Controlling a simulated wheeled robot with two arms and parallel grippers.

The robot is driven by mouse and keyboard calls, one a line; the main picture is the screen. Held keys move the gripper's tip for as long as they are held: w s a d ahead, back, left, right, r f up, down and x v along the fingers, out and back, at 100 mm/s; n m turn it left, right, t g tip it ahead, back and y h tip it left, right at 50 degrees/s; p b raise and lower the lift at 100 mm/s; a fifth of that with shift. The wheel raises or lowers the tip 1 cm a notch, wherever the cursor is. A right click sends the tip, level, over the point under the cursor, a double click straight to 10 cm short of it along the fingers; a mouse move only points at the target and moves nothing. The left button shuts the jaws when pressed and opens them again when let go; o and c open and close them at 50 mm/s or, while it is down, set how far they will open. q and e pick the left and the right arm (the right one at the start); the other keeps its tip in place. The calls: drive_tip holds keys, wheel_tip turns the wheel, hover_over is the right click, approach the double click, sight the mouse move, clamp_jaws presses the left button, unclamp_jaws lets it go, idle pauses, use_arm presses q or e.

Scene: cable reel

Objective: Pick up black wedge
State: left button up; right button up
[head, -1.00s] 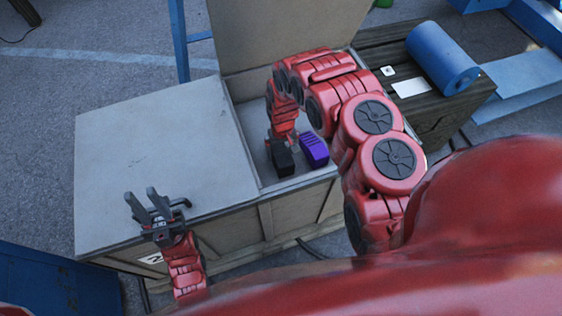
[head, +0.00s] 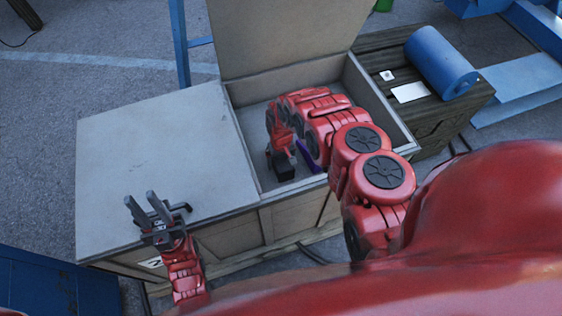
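The black wedge (head: 284,172) is a small dark block inside the open crate compartment (head: 291,193), near its front wall. My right gripper (head: 280,158) reaches down into the compartment right at the wedge. Its fingers are small and dark against the wedge, so I cannot tell whether they are closed on it. A purple block (head: 304,156) lies just right of the wedge, mostly hidden by my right arm. My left gripper (head: 153,209) is open and empty, above the front edge of the crate's closed lid.
The crate's closed grey lid (head: 150,145) is a clear flat surface at left. A raised lid panel (head: 285,35) stands behind the open compartment. A dark wooden box (head: 440,118) with a blue cylinder (head: 441,61) is at right. Compartment walls surround my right gripper.

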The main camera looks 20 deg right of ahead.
clamp_jaws()
idle(0.5)
